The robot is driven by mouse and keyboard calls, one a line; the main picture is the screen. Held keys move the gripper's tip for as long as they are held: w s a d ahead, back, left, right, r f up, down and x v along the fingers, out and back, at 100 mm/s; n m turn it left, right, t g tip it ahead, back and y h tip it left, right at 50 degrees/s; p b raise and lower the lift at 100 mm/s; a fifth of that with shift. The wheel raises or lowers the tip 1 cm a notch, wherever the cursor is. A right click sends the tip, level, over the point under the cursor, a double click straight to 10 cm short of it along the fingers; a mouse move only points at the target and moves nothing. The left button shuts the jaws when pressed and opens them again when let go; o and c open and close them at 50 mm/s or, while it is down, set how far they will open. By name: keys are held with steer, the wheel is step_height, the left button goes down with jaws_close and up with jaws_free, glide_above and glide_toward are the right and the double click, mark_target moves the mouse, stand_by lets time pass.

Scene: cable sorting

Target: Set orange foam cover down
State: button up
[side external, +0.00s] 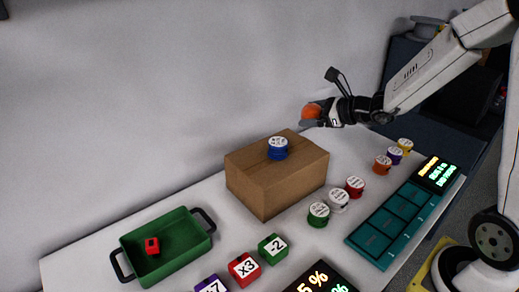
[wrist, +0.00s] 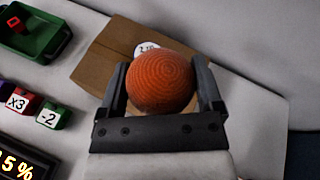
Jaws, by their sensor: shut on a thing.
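The orange foam cover (wrist: 161,80) is a rounded, ridged orange piece. It sits between the two fingers of my gripper (wrist: 163,85), which is shut on it. In the side view the orange cover (side external: 312,111) is held in the air by my gripper (side external: 318,115), above and behind the right side of the cardboard box (side external: 245,182). In the wrist view the cover hides part of the box and most of the spool on it.
A blue spool (side external: 278,148) stands on the box. Several coloured spools, among them a green one (side external: 318,214), line the table's right side beside a teal tray (side external: 368,238). A green bin (side external: 190,251) holds a red cube (side external: 152,246). Labelled cubes (side external: 244,270) lie in front.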

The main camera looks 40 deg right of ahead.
steer(key=shift+s+a, duration=0.1)
steer(key=shift+s, duration=0.05)
steer(key=shift+d+f, duration=0.3)
steer(key=shift+d, duration=0.15)
steer(key=s+d+f+m+h, duration=0.4)
steer(key=d+f, duration=0.4)
steer(key=d, duration=0.2)
steer(key=s+d+f+m+g+h, duration=0.1)
steer(key=s+d+f+m+h, duration=0.4)
steer(key=d+f, duration=0.4)
steer(key=d+h, duration=0.1)
steer(key=d, duration=0.1)
steer(key=shift+d+h, duration=0.3)
steer(key=shift+s+f, duration=0.1)
steer(key=shift+f, duration=0.05)
steer(key=shift+f, duration=2.1)
